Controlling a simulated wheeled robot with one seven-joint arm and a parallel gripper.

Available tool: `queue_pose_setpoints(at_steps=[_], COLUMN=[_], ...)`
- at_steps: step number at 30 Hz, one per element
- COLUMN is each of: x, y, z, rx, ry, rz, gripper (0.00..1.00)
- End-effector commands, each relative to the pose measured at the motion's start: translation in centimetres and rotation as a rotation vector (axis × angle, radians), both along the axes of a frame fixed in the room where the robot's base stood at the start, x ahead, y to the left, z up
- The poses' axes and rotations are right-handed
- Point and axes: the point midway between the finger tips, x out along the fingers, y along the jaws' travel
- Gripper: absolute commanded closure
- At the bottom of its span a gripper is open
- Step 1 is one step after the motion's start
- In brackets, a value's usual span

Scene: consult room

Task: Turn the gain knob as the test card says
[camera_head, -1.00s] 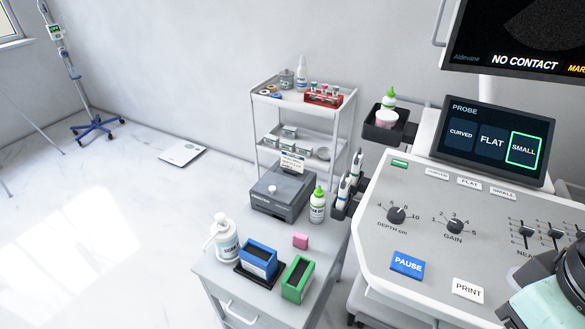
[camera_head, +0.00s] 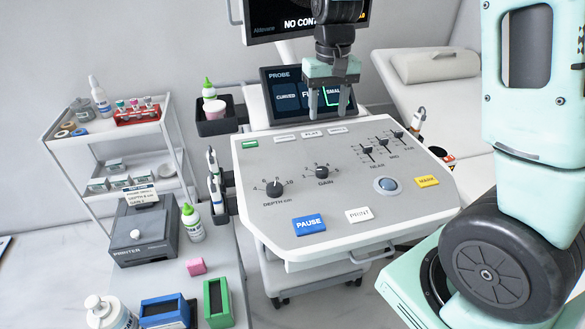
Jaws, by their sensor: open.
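The gain knob (camera_head: 322,172) is a small black dial on the grey console panel (camera_head: 300,210), left of the sliders, with "GAIN" printed below it. Its pointer is too small to read surely. The depth knob (camera_head: 274,188) sits to its left. My gripper (camera_head: 328,110) is open and empty, fingers pointing down, above the back edge of the panel and in front of the probe screen. It is apart from the gain knob and farther back. The test card (camera_head: 141,195) stands on the printer at the left; its small print is only partly legible.
The probe screen (camera_head: 287,98) and monitor (camera_head: 262,30) stand behind the panel. Sliders (camera_head: 382,150), a trackball (camera_head: 386,185), and the PAUSE (camera_head: 309,224) and PRINT (camera_head: 358,215) buttons surround the knob. A bottle (camera_head: 192,222) and printer (camera_head: 144,235) are at left.

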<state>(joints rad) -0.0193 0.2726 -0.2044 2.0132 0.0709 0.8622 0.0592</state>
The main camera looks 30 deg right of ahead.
Motion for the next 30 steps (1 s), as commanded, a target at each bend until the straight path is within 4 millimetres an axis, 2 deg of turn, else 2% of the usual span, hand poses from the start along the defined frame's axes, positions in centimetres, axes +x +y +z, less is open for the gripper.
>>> queue_pose_setpoints(at_steps=[5,21,27,30], x=[-0.1,-0.2,-0.1,-0.1], y=[0.0,0.1,0.1,0.2], z=[-2.2,-13.3,-16.0,-16.7], rx=[0.000,0.002,0.001,0.002], ry=[0.005,0.006,0.004,0.002], rz=[0.000,0.002,0.003,0.003], gripper=[0.48,0.48,0.48,0.48])
